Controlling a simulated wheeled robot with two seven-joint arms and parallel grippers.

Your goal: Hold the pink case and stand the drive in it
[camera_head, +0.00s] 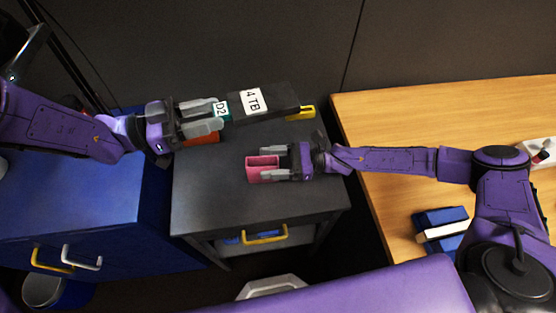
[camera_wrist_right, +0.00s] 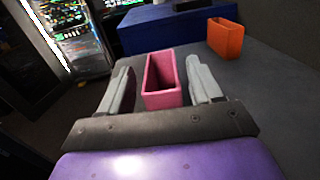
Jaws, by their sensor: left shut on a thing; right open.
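The drive (camera_head: 275,100) is a dark slab with a white "4TB" label and a teal end marked "D2". My left gripper (camera_head: 217,114) is shut on its teal end and holds it lying roughly sideways over the back of the grey cabinet top. The pink case (camera_head: 262,177) is an open-topped empty box, upright on the cabinet. My right gripper (camera_head: 268,168) is open with its fingers on either side of the pink case. In the right wrist view the case (camera_wrist_right: 163,97) stands between the two fingers, with gaps visible beside it.
An orange case (camera_wrist_right: 225,38) stands on the grey cabinet top (camera_head: 210,190), partly hidden under my left gripper in the head view. A yellow handle-like piece (camera_head: 301,113) shows by the drive's far end. A blue cabinet (camera_head: 70,205) is left, a wooden desk (camera_head: 400,110) right.

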